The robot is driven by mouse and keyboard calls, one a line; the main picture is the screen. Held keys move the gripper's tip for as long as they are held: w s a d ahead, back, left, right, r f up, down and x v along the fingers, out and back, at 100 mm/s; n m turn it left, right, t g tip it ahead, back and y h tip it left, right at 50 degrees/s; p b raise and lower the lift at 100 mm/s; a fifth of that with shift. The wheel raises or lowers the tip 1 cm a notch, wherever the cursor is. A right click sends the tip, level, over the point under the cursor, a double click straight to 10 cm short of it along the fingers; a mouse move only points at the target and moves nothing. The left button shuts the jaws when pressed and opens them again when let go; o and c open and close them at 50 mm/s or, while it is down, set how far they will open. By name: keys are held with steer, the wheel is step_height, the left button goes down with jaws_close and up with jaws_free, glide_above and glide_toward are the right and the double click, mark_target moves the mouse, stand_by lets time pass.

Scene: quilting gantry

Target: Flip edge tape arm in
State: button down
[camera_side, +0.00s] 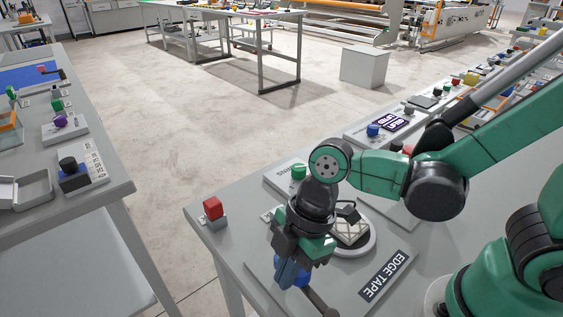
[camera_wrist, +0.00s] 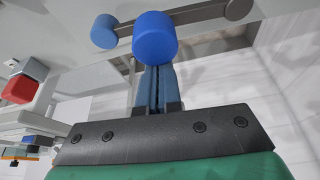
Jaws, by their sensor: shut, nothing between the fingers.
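The edge tape arm (camera_wrist: 190,17) is a grey bar with a round pivot at its right end and a large blue knob (camera_wrist: 155,38) on it in the wrist view. A second blue round piece (camera_wrist: 104,31) sits at its left end. In the side view the arm (camera_side: 321,301) shows as a dark grey lever beside the "EDGE TAPE" label (camera_side: 387,275). My gripper (camera_wrist: 154,70) is shut and empty. Its fingertips are right at the large blue knob, which partly covers them; I cannot tell if they touch. In the side view my gripper (camera_side: 288,280) hides part of the blue knob.
A red button on a grey block (camera_side: 213,209) stands at the table's left corner. A round white-rimmed fixture (camera_side: 356,240) and a green knob (camera_side: 298,172) sit close behind my gripper. More controls line the table toward the upper right. Open floor lies left.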

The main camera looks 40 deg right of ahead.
mark_target(317, 280)
steer(key=d+m+t, duration=0.1)
steer(key=d+m, duration=0.1)
steer(key=m, duration=0.1)
steer(key=shift+w+d, duration=0.1)
steer(key=m, duration=0.1)
steer(key=d+m, duration=0.1)
steer(key=m, duration=0.1)
steer(key=shift+d+t+h, duration=0.25)
steer(key=shift+t+h, duration=0.15)
steer(key=shift+s+d+m, duration=0.35)
steer(key=shift+d+m, duration=0.2)
steer(key=shift+m, duration=0.35)
steer(key=shift+s+d, duration=0.15)
steer(key=shift+d, duration=0.15)
steer(key=shift+s+d, duration=0.1)
steer(key=shift+d, duration=0.05)
steer(key=shift+w+a+r, duration=0.1)
steer(key=shift+w+a, duration=1.3)
steer(key=shift+w, duration=0.25)
steer(key=v, duration=1)
steer(key=shift+s+a, duration=0.2)
steer(key=shift+s, duration=0.15)
steer(key=shift+t, duration=0.3)
